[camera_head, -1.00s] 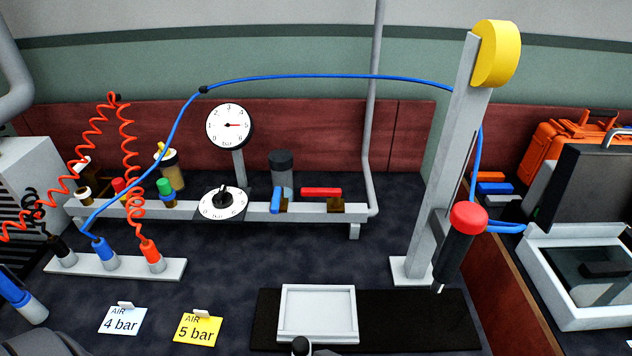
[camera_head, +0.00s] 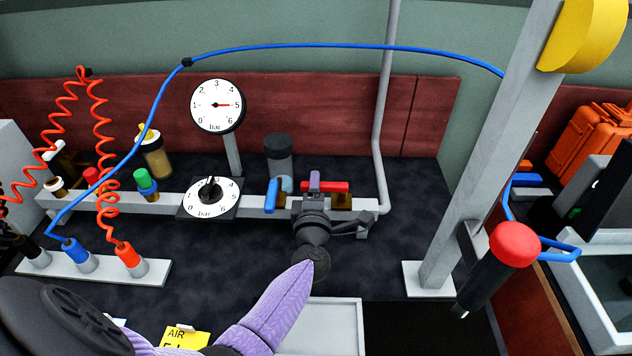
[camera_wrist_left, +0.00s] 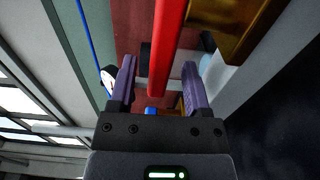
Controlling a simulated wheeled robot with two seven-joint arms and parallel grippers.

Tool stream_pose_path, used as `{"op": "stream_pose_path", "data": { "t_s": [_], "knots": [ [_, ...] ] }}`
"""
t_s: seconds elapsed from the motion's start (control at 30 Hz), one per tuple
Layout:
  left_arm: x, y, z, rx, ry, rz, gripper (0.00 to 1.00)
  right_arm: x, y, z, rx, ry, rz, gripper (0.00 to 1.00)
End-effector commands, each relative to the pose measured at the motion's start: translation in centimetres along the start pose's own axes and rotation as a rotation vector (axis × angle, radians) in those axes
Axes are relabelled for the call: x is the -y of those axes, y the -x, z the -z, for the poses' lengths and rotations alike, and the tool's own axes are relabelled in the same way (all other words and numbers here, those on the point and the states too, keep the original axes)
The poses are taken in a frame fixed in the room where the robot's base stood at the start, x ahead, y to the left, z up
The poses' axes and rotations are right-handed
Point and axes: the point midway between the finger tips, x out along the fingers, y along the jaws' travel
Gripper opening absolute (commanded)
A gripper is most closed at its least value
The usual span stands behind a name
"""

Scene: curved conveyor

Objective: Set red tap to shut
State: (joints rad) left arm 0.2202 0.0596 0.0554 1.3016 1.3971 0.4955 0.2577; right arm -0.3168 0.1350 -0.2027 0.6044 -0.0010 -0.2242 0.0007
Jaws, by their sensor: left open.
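The red tap has a red lever (camera_head: 332,187) lying level along the pale rail, above a brass body (camera_head: 342,202). My left gripper (camera_head: 315,182) is at the lever's left end, partly covering it in the head view. In the left wrist view the red lever (camera_wrist_left: 166,45) runs between the two purple fingers of the gripper (camera_wrist_left: 157,72). The fingers are apart, with gaps beside the lever, so the gripper is open. The blue tap's lever (camera_head: 271,195) hangs downward just left of the gripper. My right gripper is out of view.
A gauge (camera_head: 217,105) and a regulator dial (camera_head: 210,198) stand left of the taps. A dark-capped cylinder (camera_head: 278,158) is behind them. A grey pipe (camera_head: 381,120) rises at the right. A blue hose (camera_head: 290,46) arches overhead. A post (camera_head: 470,180) stands further right.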

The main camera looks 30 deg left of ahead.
Motion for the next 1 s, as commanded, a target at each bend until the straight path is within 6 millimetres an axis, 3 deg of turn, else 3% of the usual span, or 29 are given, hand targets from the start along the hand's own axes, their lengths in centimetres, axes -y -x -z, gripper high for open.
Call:
{"op": "stream_pose_path", "data": {
  "t_s": [0.2,0.47,0.77,1.0],
  "knots": [
    [0.1,-2.5,0.0,0.001,-0.002,0.0,0.62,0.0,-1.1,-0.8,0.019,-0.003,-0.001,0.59],
    [-0.1,-2.8,0.0,0.001,-0.002,-0.001,0.62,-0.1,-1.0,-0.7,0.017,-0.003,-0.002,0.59],
    [0.0,-2.7,0.0,0.002,-0.003,-0.001,0.02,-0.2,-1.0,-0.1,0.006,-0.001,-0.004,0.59],
    [0.0,-2.7,0.0,0.002,-0.003,0.0,0.0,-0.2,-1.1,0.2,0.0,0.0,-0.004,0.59]
  ]
}}
